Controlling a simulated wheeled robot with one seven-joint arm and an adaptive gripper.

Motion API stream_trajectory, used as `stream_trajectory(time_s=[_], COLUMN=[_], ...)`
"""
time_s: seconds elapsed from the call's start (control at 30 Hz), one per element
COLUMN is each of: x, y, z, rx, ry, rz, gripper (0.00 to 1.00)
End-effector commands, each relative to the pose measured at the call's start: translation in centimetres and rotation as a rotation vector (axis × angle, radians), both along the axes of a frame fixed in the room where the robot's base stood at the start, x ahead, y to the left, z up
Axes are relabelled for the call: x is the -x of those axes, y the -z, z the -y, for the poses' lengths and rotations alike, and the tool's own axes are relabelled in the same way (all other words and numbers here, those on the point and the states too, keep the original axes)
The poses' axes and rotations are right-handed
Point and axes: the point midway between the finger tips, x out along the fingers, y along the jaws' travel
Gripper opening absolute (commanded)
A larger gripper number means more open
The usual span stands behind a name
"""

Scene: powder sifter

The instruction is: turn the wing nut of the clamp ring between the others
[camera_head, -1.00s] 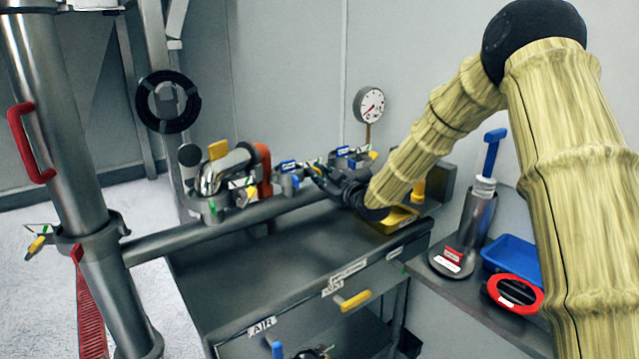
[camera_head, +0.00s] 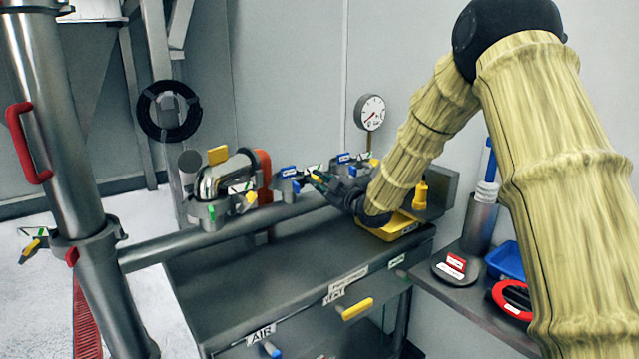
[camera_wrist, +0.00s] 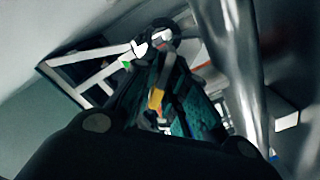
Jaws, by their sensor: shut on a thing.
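Several grey clamp rings sit along the horizontal steel pipe (camera_head: 185,243) in the head view. The middle clamp ring (camera_head: 286,188) carries a blue tag and lies between a left clamp ring (camera_head: 207,212) and a right one with a blue tag (camera_head: 343,160). My gripper (camera_head: 318,179) reaches in from the right, at the right side of the middle ring. In the wrist view my gripper (camera_wrist: 163,100) has its teal-padded fingers close together on a small yellow-ended part (camera_wrist: 156,98), which looks like the wing nut. The fingers hide most of it.
A pressure gauge (camera_head: 370,112) stands behind my gripper. A yellow tray (camera_head: 398,228) lies on the bench below my wrist. A red handle (camera_head: 264,176) and a bent steel pipe (camera_head: 212,180) rise left of the middle ring.

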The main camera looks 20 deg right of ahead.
Motion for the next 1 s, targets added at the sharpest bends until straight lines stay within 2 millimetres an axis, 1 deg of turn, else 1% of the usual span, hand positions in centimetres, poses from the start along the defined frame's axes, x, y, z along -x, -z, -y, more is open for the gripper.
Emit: stream_trajectory(time_s=[0.03, 0.07, 0.1, 0.13, 0.43, 0.57, 0.67, 1.0], x=[0.0, 0.0, 0.0, 0.0, 0.0, 0.6, 1.8, 7.6], y=[0.0, 0.0, 0.0, 0.0, 0.0, 0.0, 0.0, 0.0], z=[0.1, 0.1, 0.1, 0.1, 0.0, 0.2, 0.7, 2.8], rx=[0.000, -0.001, -0.001, -0.001, -0.001, -0.001, -0.002, -0.001], ry=[0.001, 0.001, 0.001, 0.001, 0.000, 0.000, 0.001, 0.001], rz=[0.000, 0.000, 0.000, 0.000, 0.000, 0.000, -0.002, -0.002], gripper=[0.00, 0.19, 0.27, 0.29, 0.29, 0.29, 0.29, 0.29])
